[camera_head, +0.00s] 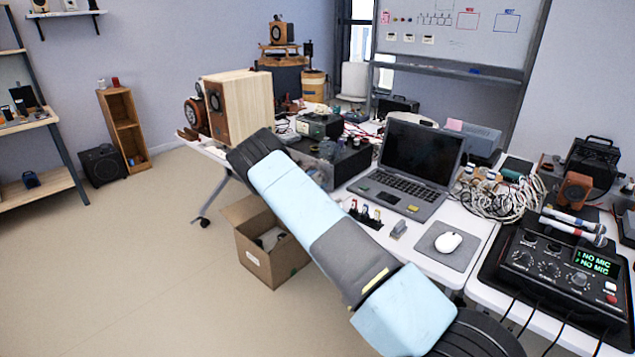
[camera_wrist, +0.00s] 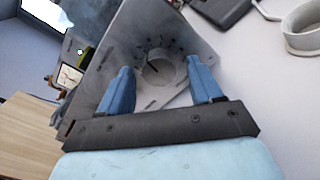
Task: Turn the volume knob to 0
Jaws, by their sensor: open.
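In the wrist view, a round grey volume knob (camera_wrist: 159,70) with a dark pointer line sits on a grey metal panel (camera_wrist: 143,25). Small marks ring the knob; they are too small to read, so I cannot tell its setting. My gripper (camera_wrist: 158,76) is open, with one blue finger on each side of the knob. A gap shows between each finger and the knob; the depth between fingertips and panel is unclear. In the head view, my arm reaches up and left across the table, and the gripper and knob cannot be made out there.
A wooden speaker (camera_head: 246,105) stands at the table's left end near my arm's far end. A laptop (camera_head: 416,165), mouse (camera_head: 448,242), tangled cables (camera_head: 497,194) and mixer (camera_head: 552,272) crowd the right.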

